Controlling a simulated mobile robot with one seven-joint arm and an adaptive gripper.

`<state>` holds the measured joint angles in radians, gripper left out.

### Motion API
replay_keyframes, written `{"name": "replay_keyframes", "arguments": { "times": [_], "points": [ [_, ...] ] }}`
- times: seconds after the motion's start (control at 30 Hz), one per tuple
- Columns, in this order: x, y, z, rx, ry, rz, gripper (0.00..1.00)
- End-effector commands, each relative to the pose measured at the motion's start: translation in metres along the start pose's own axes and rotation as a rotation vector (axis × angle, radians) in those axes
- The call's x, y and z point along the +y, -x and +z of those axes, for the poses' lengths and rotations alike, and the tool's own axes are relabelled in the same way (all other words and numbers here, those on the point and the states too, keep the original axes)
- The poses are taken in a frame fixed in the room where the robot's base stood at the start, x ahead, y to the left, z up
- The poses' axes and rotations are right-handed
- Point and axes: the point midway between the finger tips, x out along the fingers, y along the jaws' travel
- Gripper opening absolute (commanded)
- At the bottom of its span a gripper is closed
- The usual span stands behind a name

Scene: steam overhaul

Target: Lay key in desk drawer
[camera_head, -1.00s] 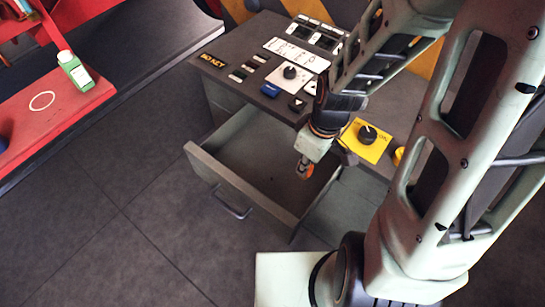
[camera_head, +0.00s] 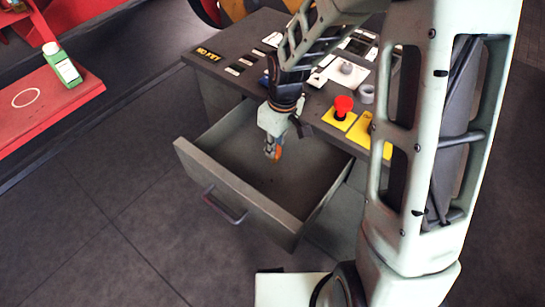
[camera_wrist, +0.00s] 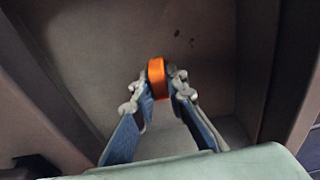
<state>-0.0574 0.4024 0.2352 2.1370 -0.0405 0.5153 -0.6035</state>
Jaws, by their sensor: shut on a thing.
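The desk drawer (camera_head: 237,192) is pulled open at the front of the grey desk, and its inside looks empty. My gripper (camera_head: 272,152) points down into the opening of the drawer, over its right half. In the wrist view my gripper (camera_wrist: 163,85) is shut on an orange piece (camera_wrist: 156,76), which I take to be the key's orange part. The key (camera_head: 278,153) shows in the head view only as a small orange spot at the fingertips. The rest of the key is hidden. The drawer floor (camera_wrist: 110,50) lies beneath it; I cannot tell the exact gap.
A red bench (camera_head: 45,105) with a green-and-white bottle (camera_head: 62,66) stands at the left. The floor before the drawer is clear.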

Motion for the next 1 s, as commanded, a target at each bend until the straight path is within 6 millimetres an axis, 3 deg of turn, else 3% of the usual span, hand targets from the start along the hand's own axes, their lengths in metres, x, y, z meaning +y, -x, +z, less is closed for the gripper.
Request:
{"name": "replay_keyframes", "arguments": {
  "times": [0.33, 0.77, 0.8, 0.93, 1.0],
  "points": [
    [0.002, -0.040, -0.003, 0.000, 0.000, 0.000, 0.00],
    [0.002, -0.044, -0.002, 0.000, 0.000, 0.000, 0.00],
    [0.002, -0.043, -0.002, 0.000, 0.000, 0.000, 0.15],
    [0.002, -0.043, -0.002, 0.000, 0.000, 0.000, 0.29],
    [0.002, -0.043, -0.002, 0.000, 0.000, 0.000, 0.30]
  ]
}}
